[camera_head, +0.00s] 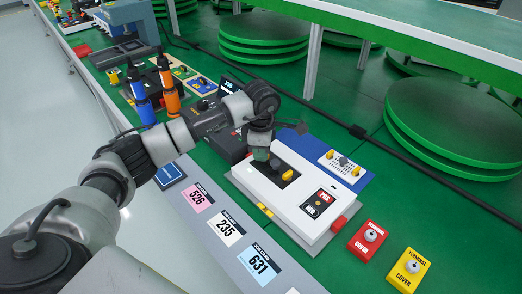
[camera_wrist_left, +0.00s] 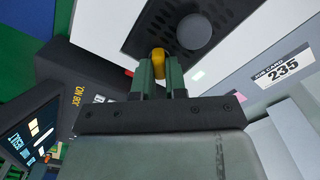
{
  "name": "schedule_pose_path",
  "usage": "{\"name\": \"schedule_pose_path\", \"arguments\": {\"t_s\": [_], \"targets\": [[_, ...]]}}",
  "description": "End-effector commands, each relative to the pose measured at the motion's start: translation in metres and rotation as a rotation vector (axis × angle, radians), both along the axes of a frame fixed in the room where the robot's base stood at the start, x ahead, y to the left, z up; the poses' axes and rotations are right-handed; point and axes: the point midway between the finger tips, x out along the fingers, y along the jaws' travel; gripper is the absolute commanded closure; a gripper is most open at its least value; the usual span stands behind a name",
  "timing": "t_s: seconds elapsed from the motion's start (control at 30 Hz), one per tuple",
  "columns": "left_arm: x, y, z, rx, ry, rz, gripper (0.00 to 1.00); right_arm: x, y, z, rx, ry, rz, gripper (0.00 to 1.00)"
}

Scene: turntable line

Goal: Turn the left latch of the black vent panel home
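The black vent panel (camera_head: 275,180) is set in the top of a white housing. Its right yellow latch (camera_head: 288,174) shows beside a dark round knob (camera_head: 274,162). In the left wrist view the panel (camera_wrist_left: 218,14) shows its slots and the round knob (camera_wrist_left: 193,31). My left gripper (camera_head: 261,153) is over the panel's left end and hides the left latch in the head view. In the wrist view the left latch (camera_wrist_left: 158,58) is yellow and sits between the fingertips of my left gripper (camera_wrist_left: 159,72), which look closed on it. My right gripper is not in view.
A white vent plate (camera_head: 343,166) with yellow latches lies on a blue mat behind the housing. A red terminal cover (camera_head: 369,240) and a yellow one (camera_head: 408,270) lie at right. Blue (camera_head: 142,103) and orange (camera_head: 168,91) tools stand at left. Numbered cards line the front edge.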

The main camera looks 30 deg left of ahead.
Motion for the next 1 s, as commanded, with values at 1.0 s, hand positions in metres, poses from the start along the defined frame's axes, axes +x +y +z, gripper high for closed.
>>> {"name": "schedule_pose_path", "arguments": {"t_s": [1.0], "targets": [[0.004,0.001,0.0,0.001,-0.003,-0.472,1.0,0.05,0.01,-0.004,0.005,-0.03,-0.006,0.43]]}}
